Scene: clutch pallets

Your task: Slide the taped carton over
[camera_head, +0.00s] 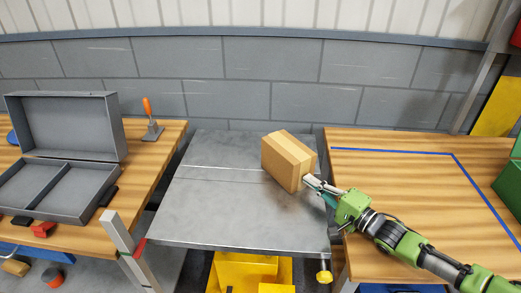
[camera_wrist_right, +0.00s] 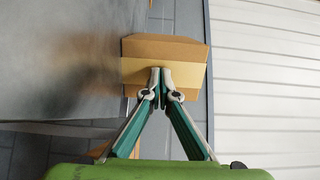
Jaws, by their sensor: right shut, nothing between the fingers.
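The taped carton (camera_head: 287,157) is a brown box with a lighter tape strip. It sits near the right edge of the grey metal table (camera_head: 210,215). My right gripper (camera_head: 307,180) is shut and empty, with its tips at the carton's right-hand side. In the right wrist view the shut fingertips (camera_wrist_right: 161,72) overlap the tape band on the carton (camera_wrist_right: 140,48). They look to be touching the carton or very close to it. My left gripper is not in view.
A wooden bench (camera_head: 400,180) with a blue tape outline stands to the right, beyond a narrow gap. The metal table's left part is clear.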

